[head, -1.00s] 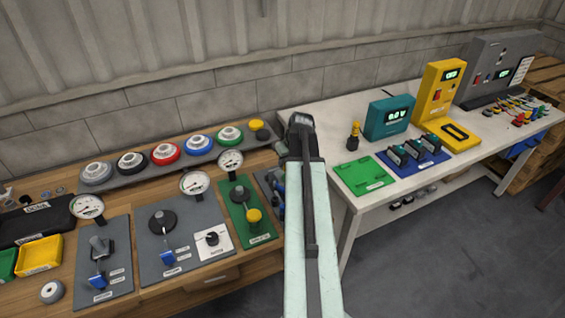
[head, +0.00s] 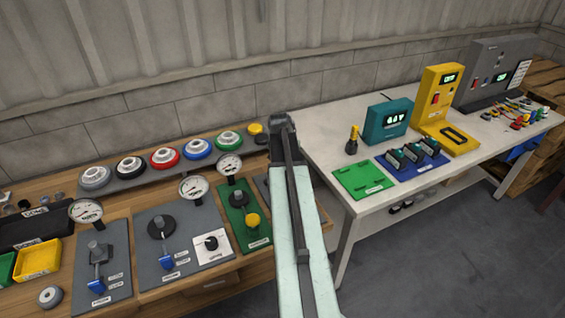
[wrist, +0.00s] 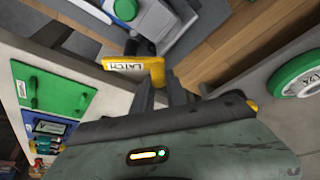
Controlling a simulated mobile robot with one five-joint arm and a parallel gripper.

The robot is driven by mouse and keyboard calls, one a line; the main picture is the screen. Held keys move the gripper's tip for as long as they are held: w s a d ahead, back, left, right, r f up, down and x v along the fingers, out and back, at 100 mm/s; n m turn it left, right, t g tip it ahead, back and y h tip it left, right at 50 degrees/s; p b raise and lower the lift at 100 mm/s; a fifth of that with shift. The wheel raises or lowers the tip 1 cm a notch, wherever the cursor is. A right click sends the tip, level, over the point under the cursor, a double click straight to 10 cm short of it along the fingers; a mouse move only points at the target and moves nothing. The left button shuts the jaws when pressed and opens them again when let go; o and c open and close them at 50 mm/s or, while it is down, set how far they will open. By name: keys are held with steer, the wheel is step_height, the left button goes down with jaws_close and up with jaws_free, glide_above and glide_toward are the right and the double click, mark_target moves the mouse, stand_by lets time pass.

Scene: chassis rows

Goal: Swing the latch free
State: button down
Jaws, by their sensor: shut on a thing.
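The latch (wrist: 138,70) shows in the wrist view as a yellow handle with the word LATCH on it, in front of a grey plate. My gripper (wrist: 165,88) has its dark fingers at the right end of this handle and is shut on it. The fingers hide part of the grip. In the head view my arm covers the gripper and the latch. Only an edge of the grey panel (head: 262,184) shows there, between the green panel and my arm.
Left of my arm, the wooden bench holds a green panel (head: 243,214) with a yellow knob, gauges and grey panels with blue-handled levers. Coloured round parts line a shelf behind. At right, the white table (head: 345,150) carries a green plate (head: 363,180) and a teal meter (head: 388,120).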

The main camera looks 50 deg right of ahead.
steer(key=shift+w+d+m+g, duration=0.15)
steer(key=shift+d+m+g, duration=0.15)
steer(key=shift+m, duration=0.7)
steer(key=shift+h, duration=0.3)
stand_by(0.5)
steer(key=c, duration=1.3)
jaws_free()
steer(key=shift+c, duration=0.2)
steer(key=shift+r, duration=0.1)
steer(key=p+v, duration=0.7)
steer(key=shift+r, duration=0.35)
steer(key=shift+a, duration=0.1)
